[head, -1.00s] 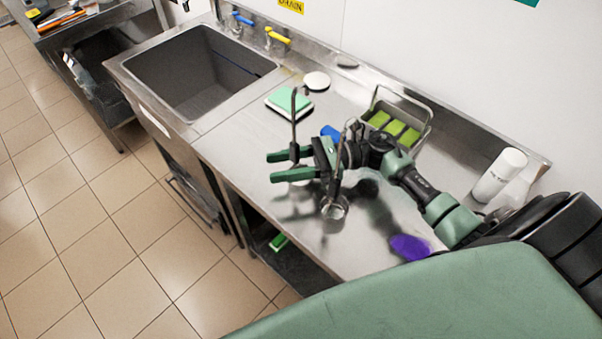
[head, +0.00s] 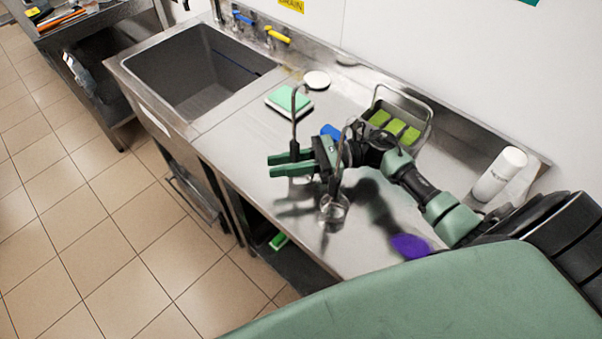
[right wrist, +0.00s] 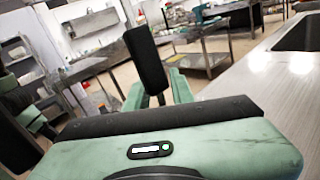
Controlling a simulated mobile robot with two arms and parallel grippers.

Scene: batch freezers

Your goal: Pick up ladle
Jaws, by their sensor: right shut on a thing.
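My right gripper (head: 285,164) is over the steel counter, its green fingers pointing left in the head view. It is shut on the ladle (head: 294,122), whose thin upright metal handle has a hooked top and rises from between the fingers. The ladle's lower end is hidden. A second hooked handle rises beside the gripper's palm, above a small metal cup (head: 334,207) on the counter. In the right wrist view, a dark bar (right wrist: 146,62) stands between the green fingers (right wrist: 155,92). My left gripper is not in view.
The steel counter (head: 235,150) holds a green-and-white sponge (head: 289,101), a white disc (head: 316,80), a caddy (head: 425,137) with green blocks, a white bottle (head: 498,175) and a purple item (head: 410,246). A sink (head: 190,80) lies to the left.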

